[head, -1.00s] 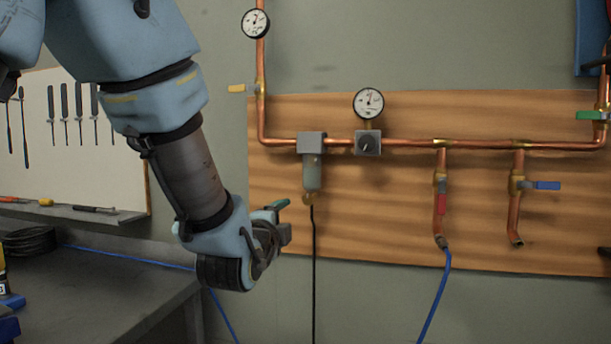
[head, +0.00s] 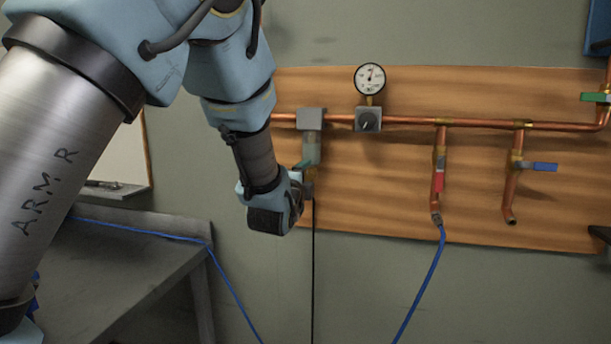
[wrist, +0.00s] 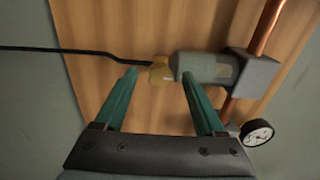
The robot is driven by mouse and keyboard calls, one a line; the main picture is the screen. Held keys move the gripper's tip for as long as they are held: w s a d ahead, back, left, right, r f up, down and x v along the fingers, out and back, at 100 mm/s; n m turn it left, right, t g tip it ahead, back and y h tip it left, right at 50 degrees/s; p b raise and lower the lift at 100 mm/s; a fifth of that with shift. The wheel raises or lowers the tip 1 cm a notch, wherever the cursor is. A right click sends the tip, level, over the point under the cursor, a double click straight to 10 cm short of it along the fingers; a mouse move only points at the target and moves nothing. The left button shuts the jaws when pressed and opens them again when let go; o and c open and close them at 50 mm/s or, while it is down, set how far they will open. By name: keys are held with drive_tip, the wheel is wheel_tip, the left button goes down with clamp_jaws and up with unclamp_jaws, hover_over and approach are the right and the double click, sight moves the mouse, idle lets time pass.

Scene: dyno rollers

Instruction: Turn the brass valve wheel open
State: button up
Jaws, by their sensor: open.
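The brass piece (wrist: 160,73), which I take for the valve wheel, sits at the end of a grey filter bowl (wrist: 205,68) in the wrist view. A black hose (wrist: 70,50) runs from it to the left. My gripper (wrist: 158,74) is open, its two teal fingers apart, with the brass piece between and just beyond the tips as seen there. I cannot tell whether they touch it. In the head view my gripper (head: 305,177) is at the lower end of the filter bowl (head: 311,149) and hides most of the brass piece.
A copper pipe (head: 470,123) crosses the wooden board (head: 400,205). A grey bench (head: 120,270) stands lower left.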

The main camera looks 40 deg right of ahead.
clamp_jaws()
idle(0.6)
